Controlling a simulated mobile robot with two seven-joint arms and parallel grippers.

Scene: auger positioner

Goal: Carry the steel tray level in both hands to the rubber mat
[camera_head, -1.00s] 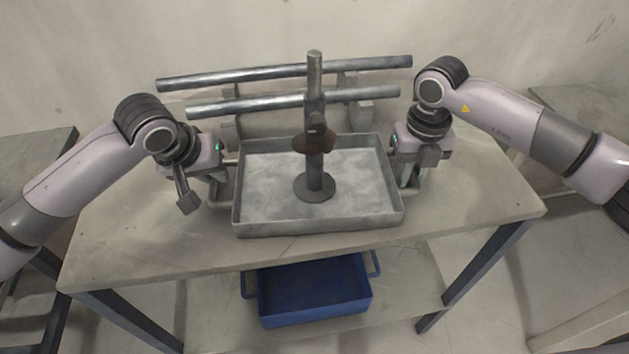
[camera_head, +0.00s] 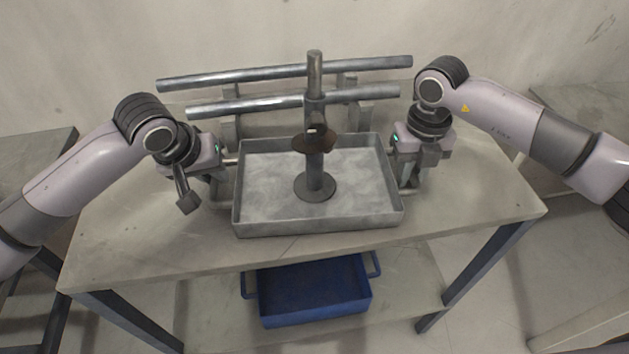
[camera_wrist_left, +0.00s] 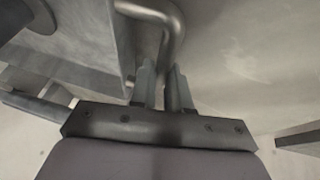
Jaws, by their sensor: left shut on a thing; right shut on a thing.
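The steel tray (camera_head: 260,228) is a shallow grey rectangular tray with side handles, at the middle of the table. A dark post on a round base (camera_head: 314,188) stands inside it, with a brownish collar partway up. My left gripper (camera_head: 222,172) is at the tray's left side, shut on the left handle, which shows as a bent bar in the left wrist view (camera_wrist_left: 165,22). My right gripper (camera_head: 407,180) is at the tray's right side, shut on the right handle, mostly hidden by the gripper. The tray looks level. I see no mat that I can make out.
Two long steel bars (camera_head: 240,104) lie on supports behind the tray. The worktable (camera_head: 470,205) is bare to the right and left of the tray. A blue bin (camera_head: 313,290) sits on the lower shelf. Other tables stand at both sides.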

